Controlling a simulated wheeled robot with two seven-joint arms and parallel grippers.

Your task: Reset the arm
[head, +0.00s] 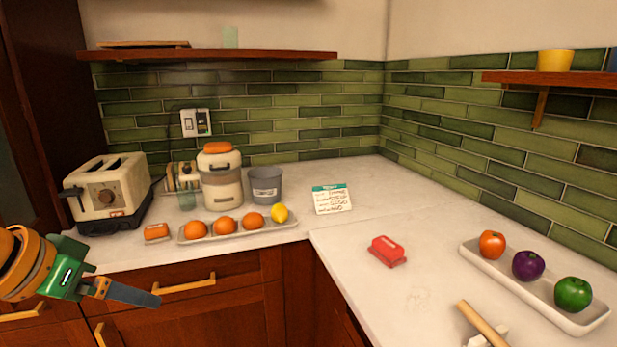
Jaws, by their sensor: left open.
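My left gripper (122,291) is in the lower left of the head view, with its arm coming in from the left edge. It is open and holds nothing that I can see. It is in front of the wooden drawer fronts, below the counter's edge and apart from everything on the counter. My right gripper does not show.
A white counter (330,226) turns a corner. Along the back stand a toaster (108,190), a cream jar (221,185), a grey cup (265,188) and a tray (205,238) of fruit. On the right are a red block (387,251) and another fruit tray (535,294).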

